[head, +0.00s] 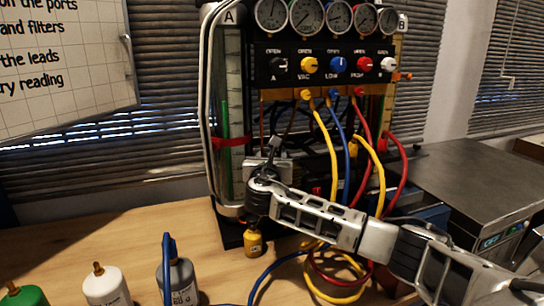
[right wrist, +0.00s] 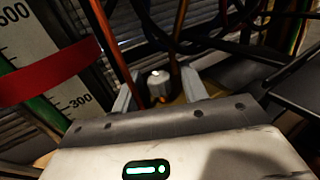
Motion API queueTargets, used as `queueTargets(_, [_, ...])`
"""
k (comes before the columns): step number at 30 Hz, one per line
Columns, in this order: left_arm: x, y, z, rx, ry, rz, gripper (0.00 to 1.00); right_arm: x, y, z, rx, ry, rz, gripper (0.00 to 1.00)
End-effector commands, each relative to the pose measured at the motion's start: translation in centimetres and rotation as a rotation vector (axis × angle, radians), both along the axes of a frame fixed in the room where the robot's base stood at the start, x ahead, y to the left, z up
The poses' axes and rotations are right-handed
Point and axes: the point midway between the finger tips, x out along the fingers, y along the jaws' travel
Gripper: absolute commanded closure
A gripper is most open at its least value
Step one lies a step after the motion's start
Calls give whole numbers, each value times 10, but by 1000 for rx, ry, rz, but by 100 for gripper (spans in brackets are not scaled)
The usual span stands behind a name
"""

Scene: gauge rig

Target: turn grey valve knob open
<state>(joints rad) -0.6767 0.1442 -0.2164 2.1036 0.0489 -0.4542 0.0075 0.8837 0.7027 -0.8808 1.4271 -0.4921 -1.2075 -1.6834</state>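A small pale grey knob (right wrist: 158,84) stands upright on a brass-coloured part in the right wrist view, low behind the scale tube. My right gripper (right wrist: 158,98) is open, with one finger on each side of the knob and a visible gap to both. In the head view my right gripper (head: 268,165) is at the lower left of the gauge rig (head: 325,52), and the grey knob is hidden there behind the hand. My left gripper is not in view.
A row of coloured knobs (head: 337,65) sits under the gauges. Yellow, blue and red hoses (head: 346,145) hang beside my right arm. A red strap (right wrist: 48,70) crosses the scale tube. Bottles stand at the front left.

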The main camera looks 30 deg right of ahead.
Motion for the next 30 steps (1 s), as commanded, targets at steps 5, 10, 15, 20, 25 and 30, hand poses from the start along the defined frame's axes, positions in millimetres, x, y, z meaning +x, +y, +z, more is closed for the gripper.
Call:
queueTargets(5, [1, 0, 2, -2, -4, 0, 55, 0, 0, 0, 0, 0, 0, 57])
queueTargets(10, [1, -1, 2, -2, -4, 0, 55, -5, 5, -1, 1, 1, 1, 57])
queueTargets(15, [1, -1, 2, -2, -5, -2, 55, -28, 24, -1, 0, 1, 5, 57])
queueTargets(20, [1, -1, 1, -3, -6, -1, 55, -58, 49, -2, 1, 2, 5, 57])
queueTargets(25, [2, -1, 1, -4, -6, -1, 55, -89, 75, -1, 2, 1, 4, 57])
queueTargets(30, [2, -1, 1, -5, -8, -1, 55, -111, 93, -1, 1, 0, 3, 57])
